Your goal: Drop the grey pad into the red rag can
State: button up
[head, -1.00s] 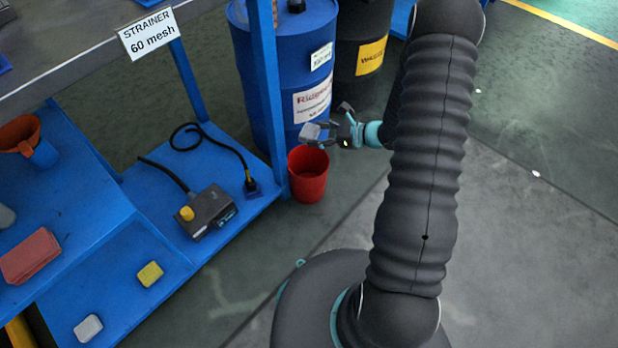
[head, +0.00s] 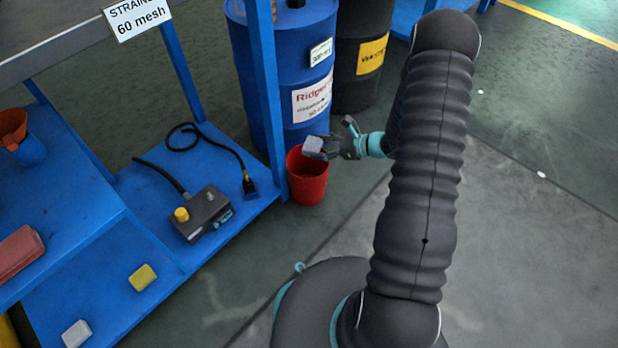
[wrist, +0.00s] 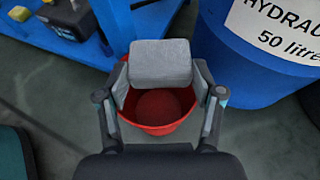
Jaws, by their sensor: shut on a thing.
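The red rag can (head: 307,181) stands on the floor beside the blue shelf post. My gripper (head: 318,150) is shut on the grey pad (head: 312,145) and holds it at the can's mouth. In the wrist view the grey pad (wrist: 160,63) is between the fingertips of my gripper (wrist: 160,75), in front of the red can (wrist: 158,108). The pad hides the far part of the rim, and the can's inside shows below the pad. How far the pad is above the rim I cannot tell.
A blue drum (head: 290,75) stands right behind the can, with a black drum (head: 362,50) beside it. The blue shelf (head: 150,225) on the left holds a grey box (head: 207,215), a yellow block (head: 142,277) and a pale block (head: 76,333). The floor at right is clear.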

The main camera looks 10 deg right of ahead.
jog(key=o, duration=1)
jog(key=v, duration=1.2)
jog(key=shift+r, duration=0.1)
